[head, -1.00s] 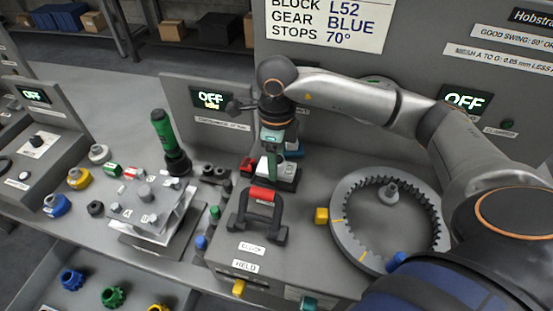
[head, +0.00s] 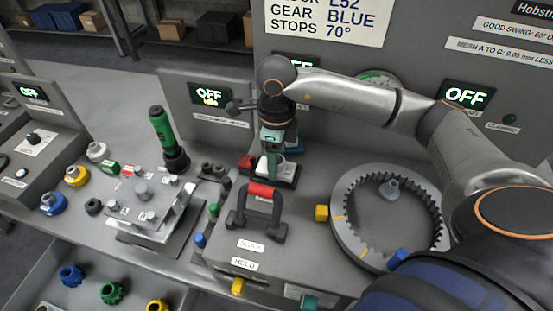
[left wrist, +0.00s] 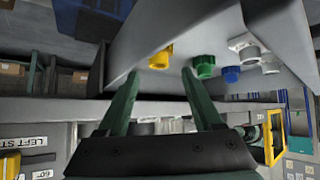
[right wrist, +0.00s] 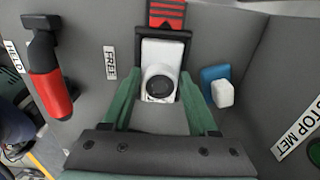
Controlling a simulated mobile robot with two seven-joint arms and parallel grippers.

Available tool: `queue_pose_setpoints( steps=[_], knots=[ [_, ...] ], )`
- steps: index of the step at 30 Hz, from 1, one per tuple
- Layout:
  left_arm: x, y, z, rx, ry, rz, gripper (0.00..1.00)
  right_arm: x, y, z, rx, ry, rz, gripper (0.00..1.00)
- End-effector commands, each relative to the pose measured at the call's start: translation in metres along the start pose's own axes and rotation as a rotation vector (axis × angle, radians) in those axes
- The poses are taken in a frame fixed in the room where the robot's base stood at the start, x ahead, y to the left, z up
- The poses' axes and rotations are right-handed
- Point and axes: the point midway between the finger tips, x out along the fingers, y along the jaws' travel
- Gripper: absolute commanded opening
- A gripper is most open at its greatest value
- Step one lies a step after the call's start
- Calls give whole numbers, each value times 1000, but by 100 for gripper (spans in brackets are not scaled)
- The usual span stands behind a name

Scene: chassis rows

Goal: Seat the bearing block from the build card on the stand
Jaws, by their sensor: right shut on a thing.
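My right gripper (head: 272,172) is shut on a white bearing block (right wrist: 161,52) with a dark round bore. In the right wrist view its green fingers (right wrist: 160,90) lie on either side of the block. The block is at a black stand with a red end (right wrist: 166,14); whether it is fully down is hard to tell. In the head view the black base (head: 286,184) shows under the fingers. My left gripper (left wrist: 160,90) is open and empty in the left wrist view. The build card (head: 327,20) reads GEAR BLUE, STOPS 70°; its block line is partly cut off.
A red-gripped lever (head: 262,190) stands in front of the stand. A toothed ring (head: 340,215) lies to the right. A blue and white piece (right wrist: 220,88) is close beside the block. A plate fixture (head: 150,205) and coloured gears (head: 112,293) are at left.

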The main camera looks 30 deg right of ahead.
Motion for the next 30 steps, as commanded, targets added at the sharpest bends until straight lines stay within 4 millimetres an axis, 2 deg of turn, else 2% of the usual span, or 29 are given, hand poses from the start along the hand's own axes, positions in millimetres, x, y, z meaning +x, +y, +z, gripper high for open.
queue_pose_setpoints(
  steps=[10,11,19,26,30],
  knots=[
    [6,1,3,2,12,2,64,10,0,1,0,-2,-1,0],
    [5,1,2,2,13,2,64,9,0,1,0,-2,-1,63],
    [5,1,2,3,11,2,64,10,1,0,-2,1,3,93],
    [5,1,2,4,11,2,64,11,3,0,-4,4,7,94],
    [3,1,0,4,8,1,64,5,1,-1,-3,5,7,94]
  ],
)
